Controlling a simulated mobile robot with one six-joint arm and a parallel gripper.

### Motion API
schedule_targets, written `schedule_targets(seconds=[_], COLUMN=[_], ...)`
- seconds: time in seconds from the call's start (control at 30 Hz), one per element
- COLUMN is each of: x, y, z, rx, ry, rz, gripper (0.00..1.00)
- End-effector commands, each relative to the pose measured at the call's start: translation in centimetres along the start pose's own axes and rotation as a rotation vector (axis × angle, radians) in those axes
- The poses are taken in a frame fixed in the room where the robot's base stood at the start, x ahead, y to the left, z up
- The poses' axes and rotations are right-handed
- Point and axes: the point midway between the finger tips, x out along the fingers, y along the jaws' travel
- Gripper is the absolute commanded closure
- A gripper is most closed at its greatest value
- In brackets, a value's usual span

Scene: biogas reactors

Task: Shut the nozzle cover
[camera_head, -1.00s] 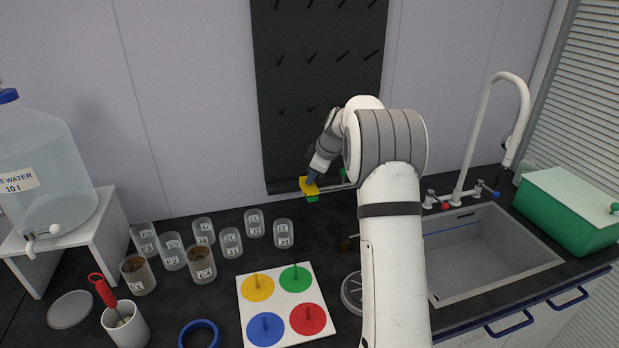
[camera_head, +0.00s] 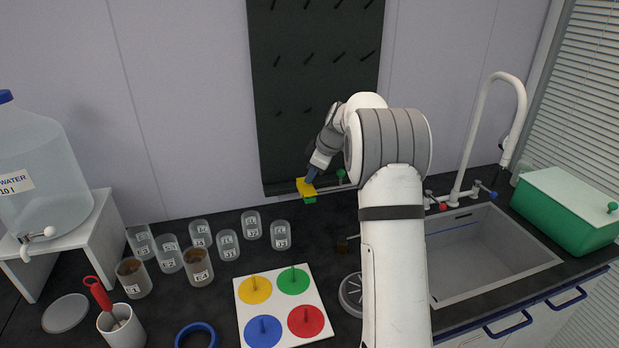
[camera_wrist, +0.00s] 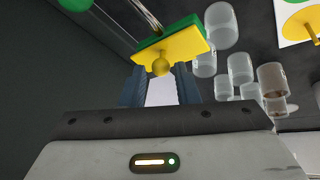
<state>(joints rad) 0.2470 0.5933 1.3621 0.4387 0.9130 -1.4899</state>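The nozzle cover (camera_wrist: 172,47), a yellow plate with a round yellow knob (camera_wrist: 161,67), shows in the wrist view against a green block (camera_wrist: 168,30) on a metal rod. It is small in the head view (camera_head: 306,187), beside my arm in front of the dark pegboard. My gripper (camera_wrist: 160,76) has its two blue-grey fingers apart, one on each side of the knob. A narrow gap seems to show beside the knob; contact is not clear. In the head view my gripper (camera_head: 312,175) is just above the cover. How far the cover is closed cannot be told.
Several clear cups (camera_head: 228,245) stand left on the dark counter, near a white board (camera_head: 318,333) with coloured discs. A sink (camera_head: 490,255) with a tall white tap (camera_head: 488,110) and a green box (camera_head: 565,222) lie right. The pegboard (camera_head: 315,90) is close behind.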

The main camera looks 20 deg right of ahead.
Motion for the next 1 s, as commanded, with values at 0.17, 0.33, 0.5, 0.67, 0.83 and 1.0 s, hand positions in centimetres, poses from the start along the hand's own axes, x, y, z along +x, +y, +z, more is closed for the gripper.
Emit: schedule_targets(seconds=[0.17,0.33,0.5,0.67,0.83,1.0], x=[-3.2,-5.1,-5.7,-5.6,-5.7,-7.0], y=[0.0,0.0,0.0,0.0,-0.1,-2.2], z=[0.1,0.1,0.1,0.1,0.0,-0.6], rx=[0.001,0.001,0.002,0.002,0.002,0.056], ry=[0.001,0.0,0.0,0.0,-0.001,-0.017], rz=[0.004,0.0,0.0,-0.001,-0.001,-0.003], gripper=[0.72,0.72,0.72,0.72,0.72,0.72])
